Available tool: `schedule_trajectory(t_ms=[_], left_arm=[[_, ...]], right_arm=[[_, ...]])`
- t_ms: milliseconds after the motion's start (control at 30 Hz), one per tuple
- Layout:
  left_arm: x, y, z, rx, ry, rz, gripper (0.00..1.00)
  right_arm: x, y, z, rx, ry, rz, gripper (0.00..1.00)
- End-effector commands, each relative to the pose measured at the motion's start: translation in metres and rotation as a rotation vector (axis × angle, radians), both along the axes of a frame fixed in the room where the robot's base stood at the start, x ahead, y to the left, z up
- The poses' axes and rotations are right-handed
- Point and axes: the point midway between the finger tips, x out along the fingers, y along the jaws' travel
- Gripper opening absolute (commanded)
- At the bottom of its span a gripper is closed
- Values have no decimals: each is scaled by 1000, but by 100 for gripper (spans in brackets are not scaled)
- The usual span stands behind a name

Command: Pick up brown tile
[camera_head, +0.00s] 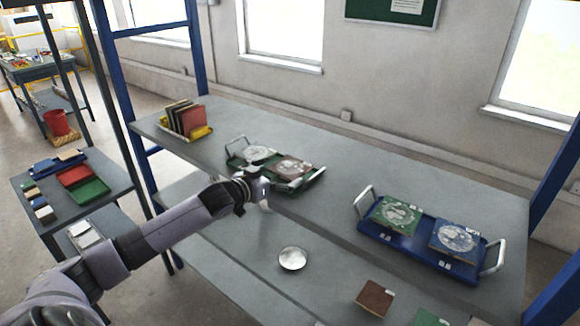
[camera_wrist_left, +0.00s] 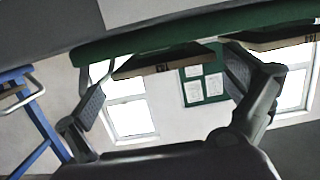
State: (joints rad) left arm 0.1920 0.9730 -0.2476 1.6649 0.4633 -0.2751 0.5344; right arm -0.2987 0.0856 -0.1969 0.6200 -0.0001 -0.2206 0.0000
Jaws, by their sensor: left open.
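A brown tile (camera_head: 293,167) with a pale round print lies on the right part of a green tray (camera_head: 318,178) on the long grey table. A tile with a pale round print (camera_head: 257,153) lies beside it on the left. My left gripper (camera_head: 264,190) is just in front of the tray, apart from the tiles. In the left wrist view the gripper (camera_wrist_left: 165,88) has its two fingers wide apart and empty. That view is upside down; a tile edge (camera_wrist_left: 165,62), probably the brown tile's, shows beyond the fingers under the green tray (camera_wrist_left: 150,42). My right gripper is out of view.
A blue tray (camera_head: 415,251) with a green tile (camera_head: 396,214) and a blue tile (camera_head: 456,238) stands on the right. A yellow rack (camera_head: 200,132) holds upright tiles at the left. A white round dish (camera_head: 292,258) and another brown tile (camera_head: 374,298) lie nearer on the lower shelf.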

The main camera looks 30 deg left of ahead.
Motion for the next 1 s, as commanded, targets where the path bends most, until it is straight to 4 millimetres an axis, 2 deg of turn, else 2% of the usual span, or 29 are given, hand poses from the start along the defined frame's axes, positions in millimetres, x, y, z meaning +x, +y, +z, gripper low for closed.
schedule_trajectory(t_ms=[167,400,567,867,1000], left_arm=[[8,-1,0,0,-1,0,100],[36,1,-1,0,-2,0,100],[51,-1,-8,-2,-1,-1,100],[55,-1,-10,1,1,-1,100],[55,-1,-10,1,1,-1,93]], right_arm=[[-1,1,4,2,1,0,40],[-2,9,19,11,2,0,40],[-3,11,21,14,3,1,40],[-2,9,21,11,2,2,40],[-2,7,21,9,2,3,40]])
